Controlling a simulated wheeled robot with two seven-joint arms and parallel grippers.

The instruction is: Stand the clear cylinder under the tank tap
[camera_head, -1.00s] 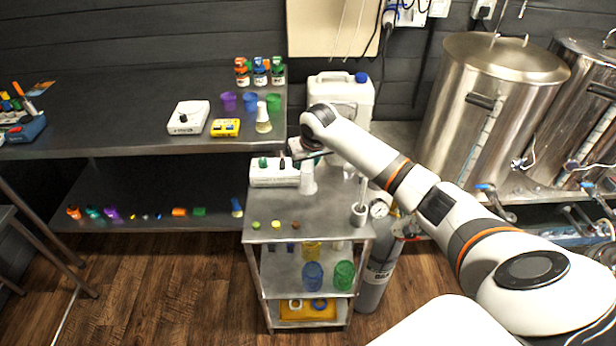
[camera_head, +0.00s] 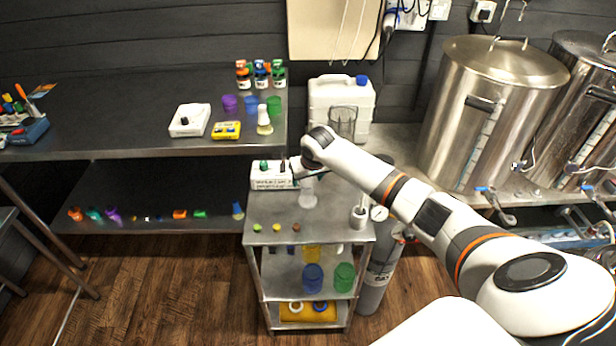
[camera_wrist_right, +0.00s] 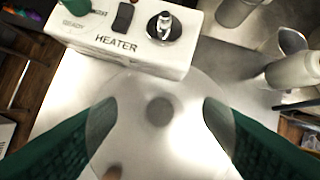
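The clear cylinder (camera_head: 342,122) stands upright in front of the white canister in the head view; my right arm hides its base. The large steel tank (camera_head: 488,110) stands at the right, with a blue-handled tap (camera_head: 487,190) low at its front. My right gripper (camera_head: 308,172) points down above the cart, just before the heater. In the right wrist view its green fingers (camera_wrist_right: 160,115) are wide apart. A translucent conical flask (camera_head: 307,194) stands below and between them; I cannot see firm contact. My left gripper is not in view.
The white heater box (camera_head: 272,175) is at the back of the cart top (camera_head: 285,212). A mortar (camera_head: 358,217) stands at the cart's right edge, and several small coloured pieces lie in front. A gas cylinder (camera_head: 378,275) stands right of the cart. The white canister (camera_head: 325,95) is behind.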

